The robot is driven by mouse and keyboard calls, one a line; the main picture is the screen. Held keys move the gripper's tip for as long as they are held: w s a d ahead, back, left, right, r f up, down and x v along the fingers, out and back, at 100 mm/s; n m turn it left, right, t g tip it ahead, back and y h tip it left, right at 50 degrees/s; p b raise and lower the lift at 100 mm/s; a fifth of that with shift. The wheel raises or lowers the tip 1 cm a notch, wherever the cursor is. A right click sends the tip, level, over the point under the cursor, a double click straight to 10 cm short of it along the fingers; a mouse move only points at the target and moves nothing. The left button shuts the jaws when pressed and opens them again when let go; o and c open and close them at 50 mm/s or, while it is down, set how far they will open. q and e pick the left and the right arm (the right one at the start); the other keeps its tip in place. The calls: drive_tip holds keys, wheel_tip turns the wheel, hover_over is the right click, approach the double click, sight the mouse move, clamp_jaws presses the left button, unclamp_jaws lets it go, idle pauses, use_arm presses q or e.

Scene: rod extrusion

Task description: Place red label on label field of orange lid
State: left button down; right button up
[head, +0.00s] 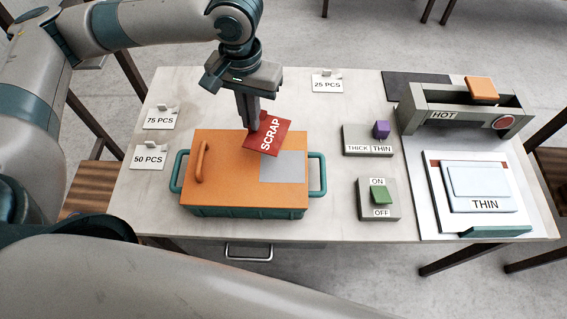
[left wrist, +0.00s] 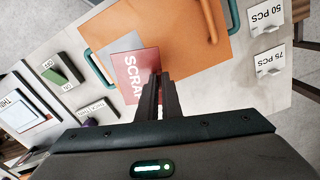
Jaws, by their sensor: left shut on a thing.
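The red label (head: 268,134), marked SCRAP, is held by my left gripper (head: 251,122). The gripper is shut on one edge of the label, and the label looks tilted. It hangs over the orange lid (head: 230,165), overlapping the upper edge of the grey label field (head: 284,168) in the head view. In the left wrist view the red label (left wrist: 133,73) extends from the fingers (left wrist: 157,85) and covers part of the grey field (left wrist: 124,44). I cannot tell whether the label touches the lid. My right gripper is not in view.
The lid sits on a teal box (head: 245,212) with side handles; an orange handle (head: 200,160) rises from its left part. Count cards (head: 148,157) stand left and behind. A THICK/THIN switch (head: 368,140), ON/OFF switch (head: 378,199) and HOT device (head: 460,112) stand right.

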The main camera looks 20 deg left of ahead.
use_arm(q)
drive_tip(key=shift+d+m, duration=0.55)
drive_tip(key=shift+m, duration=0.15)
drive_tip(key=s+d+r+m, duration=0.1)
drive_tip(key=s+d+m, duration=0.1)
drive_tip(key=d+m, duration=0.8)
drive_tip(key=s+d+r+m+b, duration=0.1)
drive_tip(key=s+d+r+m, duration=0.1)
drive_tip(key=d+m, duration=0.8)
drive_tip(key=m, duration=0.6)
drive_tip(key=shift+s+r+m, duration=0.15)
drive_tip(key=shift+s+m, duration=0.1)
drive_tip(key=shift+m, duration=0.15)
drive_tip(key=w+a+f+p, duration=0.1)
drive_tip(key=a+f, duration=0.1)
drive_tip(key=a, duration=0.1)
drive_tip(key=w+a+f+p, duration=0.1)
drive_tip(key=w+a+f, duration=0.1)
drive_tip(key=a, duration=0.2)
drive_tip(key=w+a+f+p, duration=0.1)
drive_tip(key=a+f, duration=0.2)
drive_tip(key=shift+w+a, duration=0.2)
drive_tip(key=shift+a, duration=0.2)
